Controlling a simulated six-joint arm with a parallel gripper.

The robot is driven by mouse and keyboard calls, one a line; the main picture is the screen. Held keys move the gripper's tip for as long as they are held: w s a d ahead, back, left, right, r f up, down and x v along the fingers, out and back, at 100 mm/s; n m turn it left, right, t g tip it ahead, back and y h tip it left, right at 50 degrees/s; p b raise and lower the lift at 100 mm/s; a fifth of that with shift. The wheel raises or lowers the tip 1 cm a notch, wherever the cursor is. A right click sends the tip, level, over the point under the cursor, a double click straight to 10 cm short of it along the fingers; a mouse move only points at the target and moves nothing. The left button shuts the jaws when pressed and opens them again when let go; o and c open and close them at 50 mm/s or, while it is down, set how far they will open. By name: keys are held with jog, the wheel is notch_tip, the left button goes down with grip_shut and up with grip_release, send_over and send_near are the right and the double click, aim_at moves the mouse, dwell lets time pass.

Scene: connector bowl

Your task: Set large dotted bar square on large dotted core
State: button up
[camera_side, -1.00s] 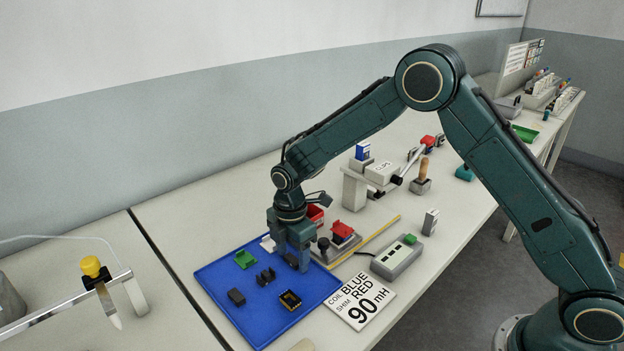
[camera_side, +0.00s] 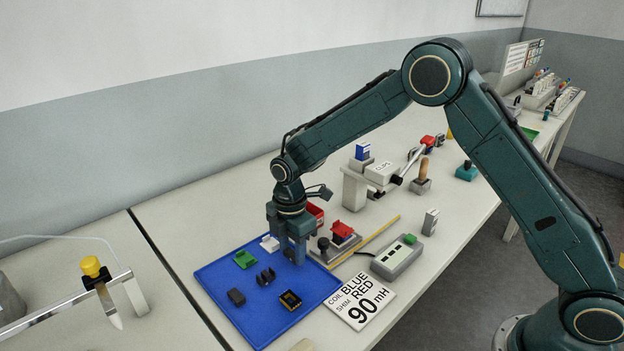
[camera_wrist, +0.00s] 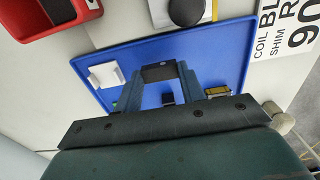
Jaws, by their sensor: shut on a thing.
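My gripper (camera_side: 293,258) is over the back right part of the blue tray (camera_side: 215,282). In the side view the fingers mostly hide this block. A dark part with upright prongs (camera_side: 265,277), possibly the large dotted core, stands on the tray left of and in front of the gripper. A plain dark block (camera_side: 236,297) lies farther left. I cannot tell dots on either.
A green part (camera_side: 244,259), a white part (camera_side: 269,243) and a black-and-gold part (camera_side: 290,300) also lie on the tray. A fixture with a black knob (camera_side: 323,244) and a red bin (camera_side: 315,213) stand close behind the gripper. The tray's front left is clear.

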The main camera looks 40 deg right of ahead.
aim_at(342, 229)
jog(key=shift+r, duration=1.7)
jog(key=shift+d+r, duration=0.1)
jog(key=shift+d+r+m, duration=0.45)
jog(key=shift+d+m, duration=0.25)
jog(key=shift+m, duration=0.3)
jog(key=s+d+r+m, duration=0.3)
jog(key=d+r+m, duration=0.4)
jog(key=d+m, duration=0.4)
jog(key=shift+s+r+m, duration=0.25)
jog(key=shift+r+m, duration=0.1)
jog(key=shift+m, duration=2.15)
jog(key=shift+f, duration=0.3)
jog(key=shift+f, duration=3.85)
jog(key=shift+f, duration=0.2)
